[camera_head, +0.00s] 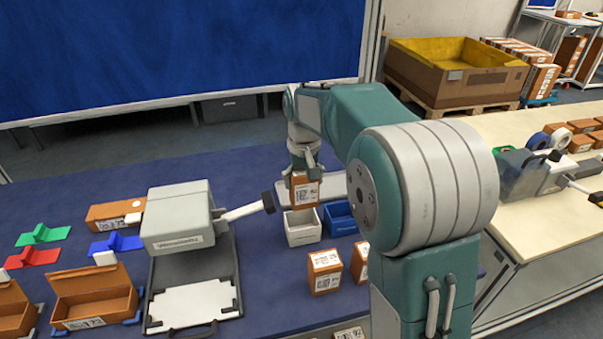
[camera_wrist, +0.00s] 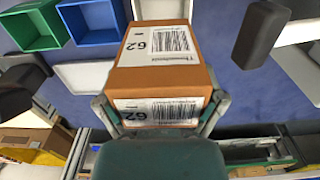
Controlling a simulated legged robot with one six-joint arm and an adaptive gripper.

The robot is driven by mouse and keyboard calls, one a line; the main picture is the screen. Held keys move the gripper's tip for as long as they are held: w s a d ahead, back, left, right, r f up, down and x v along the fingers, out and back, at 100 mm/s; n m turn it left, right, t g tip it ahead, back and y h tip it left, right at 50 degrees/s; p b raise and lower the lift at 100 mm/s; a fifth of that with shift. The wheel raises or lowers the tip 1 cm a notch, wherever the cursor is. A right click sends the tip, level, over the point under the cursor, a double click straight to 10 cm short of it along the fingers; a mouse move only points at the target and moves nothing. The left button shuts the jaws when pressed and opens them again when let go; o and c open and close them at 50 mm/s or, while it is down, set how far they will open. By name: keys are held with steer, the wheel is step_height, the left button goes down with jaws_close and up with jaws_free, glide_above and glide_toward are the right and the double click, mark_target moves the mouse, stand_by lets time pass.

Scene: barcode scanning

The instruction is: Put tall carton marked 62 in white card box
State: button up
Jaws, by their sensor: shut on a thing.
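An orange-brown tall carton with a white label (camera_head: 305,191) hangs upright in my gripper (camera_head: 303,168). In the wrist view the carton (camera_wrist: 180,75) shows "62" and barcodes on two faces, with the gripper's fingers (camera_wrist: 161,112) on either side of it. The white card box (camera_head: 304,236) stands open on the blue table, directly below the carton in the head view. The carton's lower end is close to the box's rim; I cannot tell whether it is inside. In the wrist view the white box (camera_wrist: 160,9) is mostly hidden behind the carton.
A blue box (camera_head: 341,219) stands right of the white one. A grey machine (camera_head: 178,217) with a white arm ending in a dark head (camera_head: 268,202) stands close on the left. Other cartons (camera_head: 325,271) stand in front. A green box (camera_wrist: 33,25) shows in the wrist view.

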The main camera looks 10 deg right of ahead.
mark_target(301, 212)
steer(key=shift+s+a+f, duration=0.1)
steer(key=shift+a+f, duration=0.15)
steer(key=shift+f, duration=0.5)
steer(key=shift+a+f, duration=0.2)
steer(key=shift+f, duration=0.5)
steer(key=shift+d+f, duration=0.15)
steer(key=shift+f, duration=0.55)
steer(key=shift+d+f, duration=0.1)
steer(key=shift+f, duration=0.6)
steer(key=shift+a+f, duration=0.1)
steer(key=shift+f, duration=2.3)
steer(key=o, duration=1)
steer(key=shift+r, duration=0.15)
steer(key=shift+r, duration=3.75)
